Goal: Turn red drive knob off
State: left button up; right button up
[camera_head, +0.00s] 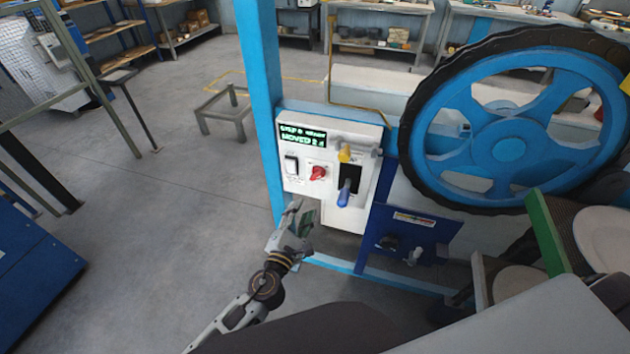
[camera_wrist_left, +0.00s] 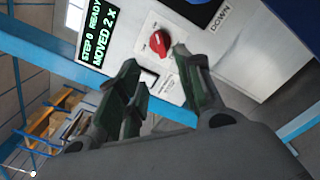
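The red drive knob (camera_head: 318,173) sits on the white control panel (camera_head: 347,213), right of a rocker switch (camera_head: 291,165) and below a green-lit display (camera_head: 302,136). In the left wrist view the knob (camera_wrist_left: 159,42) is on a white plate, just beyond and between my fingertips. My left gripper (camera_head: 302,214) is below the knob in the head view, apart from it. In the left wrist view the left gripper (camera_wrist_left: 158,72) has its fingers spread with nothing between them. My right gripper does not show.
A lever with a blue handle (camera_head: 344,193) and a yellow knob (camera_head: 345,153) are right of the red knob. A blue post (camera_head: 258,90) stands left of the panel. A large blue wheel (camera_head: 505,130) is at right. The floor at left is mostly clear.

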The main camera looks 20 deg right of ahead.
aim_at(316, 178)
pick_arm(q)
jog(key=shift+b+x, duration=0.45)
jog(key=shift+x, duration=6.4)
jog(key=shift+s, duration=0.1)
grip_shut()
